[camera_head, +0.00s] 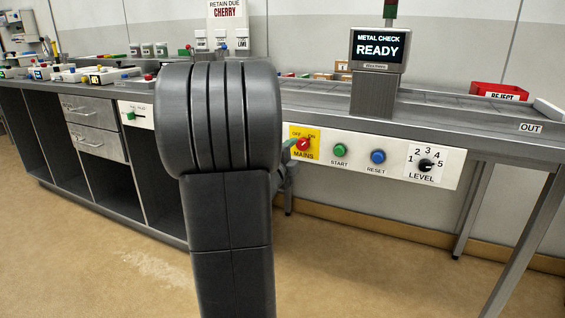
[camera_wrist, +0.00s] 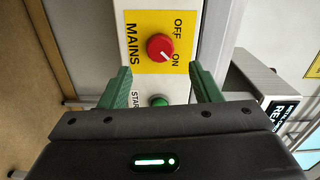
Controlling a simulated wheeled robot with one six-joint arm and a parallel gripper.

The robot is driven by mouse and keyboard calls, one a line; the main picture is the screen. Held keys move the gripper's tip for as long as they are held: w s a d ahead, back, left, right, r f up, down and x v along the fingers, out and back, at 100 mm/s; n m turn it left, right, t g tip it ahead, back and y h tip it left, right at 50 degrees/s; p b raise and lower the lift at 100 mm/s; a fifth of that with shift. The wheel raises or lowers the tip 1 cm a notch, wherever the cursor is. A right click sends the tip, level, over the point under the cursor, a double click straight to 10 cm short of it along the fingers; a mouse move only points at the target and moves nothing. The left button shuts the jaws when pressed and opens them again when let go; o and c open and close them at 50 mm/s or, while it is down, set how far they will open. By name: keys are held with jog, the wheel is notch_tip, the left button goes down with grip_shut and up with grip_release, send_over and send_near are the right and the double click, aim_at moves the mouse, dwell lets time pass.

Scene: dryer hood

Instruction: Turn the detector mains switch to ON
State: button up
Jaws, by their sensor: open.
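The mains switch is a red round knob (camera_head: 303,144) on a yellow plate (camera_head: 315,150) marked OFF, ON and MAINS, at the left of the white panel. In the wrist view the knob (camera_wrist: 160,47) lies just beyond my fingertips, centred between them. A small pale mark on it seems to lie toward the ON side, but is too small to be sure. My gripper (camera_wrist: 161,82) is open and empty, its two green fingers apart and not seen touching the knob. In the head view my dark arm hides most of the gripper.
Right of the switch are a green START button (camera_head: 340,150), a blue RESET button (camera_head: 377,157) and a black LEVEL dial (camera_head: 425,165). The START button also shows between my fingers in the wrist view (camera_wrist: 159,100). The display (camera_head: 378,48) above reads METAL CHECK READY.

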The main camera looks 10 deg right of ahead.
aim_at(302, 145)
jog(key=p+v, duration=0.1)
jog(key=v, duration=0.6)
jog(key=shift+s+a, duration=0.2)
jog(key=shift+s, duration=0.1)
jog(key=b+x, duration=0.2)
jog(key=x, duration=1.2)
jog(key=shift+s, duration=0.1)
